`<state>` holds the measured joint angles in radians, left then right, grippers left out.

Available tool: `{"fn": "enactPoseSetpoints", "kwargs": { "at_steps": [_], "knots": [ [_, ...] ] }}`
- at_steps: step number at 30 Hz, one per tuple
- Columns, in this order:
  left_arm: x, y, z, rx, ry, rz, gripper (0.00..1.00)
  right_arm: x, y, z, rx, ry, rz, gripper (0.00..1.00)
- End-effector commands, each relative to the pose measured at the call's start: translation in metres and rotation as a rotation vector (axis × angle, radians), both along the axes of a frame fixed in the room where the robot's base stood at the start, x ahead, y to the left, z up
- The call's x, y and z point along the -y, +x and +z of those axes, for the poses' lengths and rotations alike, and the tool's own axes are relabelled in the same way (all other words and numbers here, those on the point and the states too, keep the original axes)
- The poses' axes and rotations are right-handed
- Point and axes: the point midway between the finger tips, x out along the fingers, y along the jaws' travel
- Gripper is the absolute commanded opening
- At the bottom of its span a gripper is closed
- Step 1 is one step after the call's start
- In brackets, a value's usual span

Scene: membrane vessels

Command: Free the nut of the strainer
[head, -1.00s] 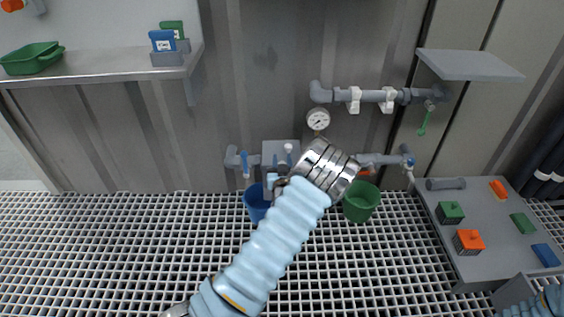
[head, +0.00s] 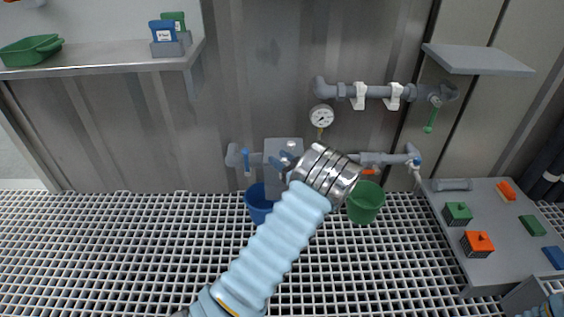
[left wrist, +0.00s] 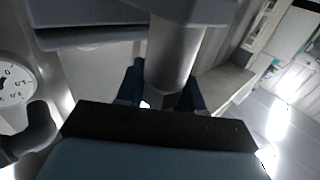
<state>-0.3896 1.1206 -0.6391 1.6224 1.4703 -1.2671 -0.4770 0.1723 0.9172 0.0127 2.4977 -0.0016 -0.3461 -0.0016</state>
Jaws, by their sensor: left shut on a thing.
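The strainer sits on the low pipe run at the back wall, mostly hidden behind my left wrist in the head view. In the left wrist view a grey cylinder (left wrist: 175,55) comes down between my dark blue left fingers. A faceted piece at its lower end, which looks like the strainer's nut (left wrist: 160,100), is between the fingertips. My left gripper (left wrist: 163,92) is shut on it. In the head view the left gripper (head: 286,158) shows only in small part beside the steel wrist rings, in front of a grey plate (head: 284,145).
A pressure gauge (head: 321,117) and a blue-handled valve (head: 246,162) are close by. A blue bucket (head: 257,205) and green bucket (head: 365,205) stand below. An upper pipe (head: 370,91) runs above. A bench (head: 480,262) with small blocks stands right.

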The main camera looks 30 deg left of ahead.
Motion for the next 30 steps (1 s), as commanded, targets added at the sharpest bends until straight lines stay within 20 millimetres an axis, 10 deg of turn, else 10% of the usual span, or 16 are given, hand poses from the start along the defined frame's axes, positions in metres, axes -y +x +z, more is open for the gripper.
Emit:
{"fn": "enactPoseSetpoints", "kwargs": {
  "at_steps": [30],
  "knots": [
    [0.0,-0.01,0.0,0.0,0.002,0.57,0.06,0.001,0.002,-0.035,0.007,-0.002,-0.005,0.43]
  ]
}}
